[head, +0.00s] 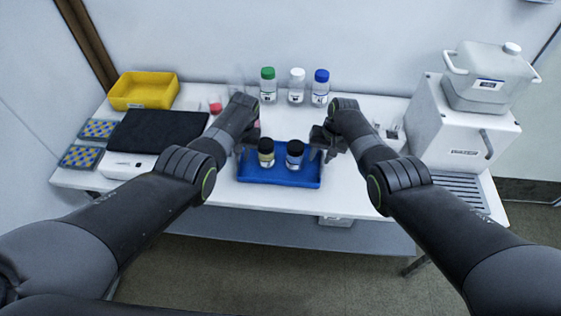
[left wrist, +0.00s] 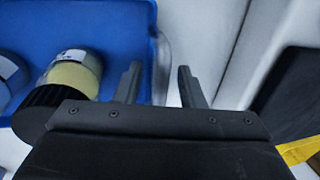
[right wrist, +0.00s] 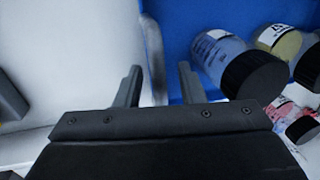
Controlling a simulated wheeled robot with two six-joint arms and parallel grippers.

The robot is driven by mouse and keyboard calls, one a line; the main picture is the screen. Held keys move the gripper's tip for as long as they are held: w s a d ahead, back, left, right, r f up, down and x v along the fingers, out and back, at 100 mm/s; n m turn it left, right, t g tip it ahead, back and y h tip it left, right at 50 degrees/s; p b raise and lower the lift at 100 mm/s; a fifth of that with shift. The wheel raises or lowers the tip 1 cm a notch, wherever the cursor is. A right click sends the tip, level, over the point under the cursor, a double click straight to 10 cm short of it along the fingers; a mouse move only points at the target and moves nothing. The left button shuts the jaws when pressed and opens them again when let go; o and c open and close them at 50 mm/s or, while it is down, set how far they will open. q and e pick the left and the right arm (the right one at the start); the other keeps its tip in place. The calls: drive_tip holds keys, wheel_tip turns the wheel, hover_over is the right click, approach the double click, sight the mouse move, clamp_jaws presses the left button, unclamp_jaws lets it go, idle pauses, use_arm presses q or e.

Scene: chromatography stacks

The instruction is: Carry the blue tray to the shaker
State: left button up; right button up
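The blue tray (head: 280,178) lies on the white table and carries a yellow bottle (head: 266,158) and a blue bottle (head: 295,160), both black-capped and upright. It has a pale handle at each end. My left gripper (head: 247,147) is at the tray's left end; in the left wrist view its open fingers (left wrist: 160,85) stand either side of the handle (left wrist: 161,62), with gaps. My right gripper (head: 322,147) is at the right end; its open fingers (right wrist: 158,84) likewise straddle the other handle (right wrist: 154,50). A white device with a black top (head: 157,131) at left may be the shaker.
A yellow bin (head: 143,90) and blue-and-yellow racks (head: 82,156) stand at the left. Green-, white- and blue-capped bottles (head: 297,87) stand behind the tray. A white machine with a jug (head: 490,80) on top stands at the right. Table between device and tray is partly hidden by my left arm.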

use_arm(q)
drive_tip(key=shift+f, duration=0.1)
use_arm(e)
drive_tip(key=shift+f, duration=0.1)
use_arm(q)
drive_tip(key=shift+c, duration=0.5)
use_arm(e)
drive_tip(key=shift+c, duration=0.5)
use_arm(q)
clamp_jaws()
use_arm(e)
clamp_jaws()
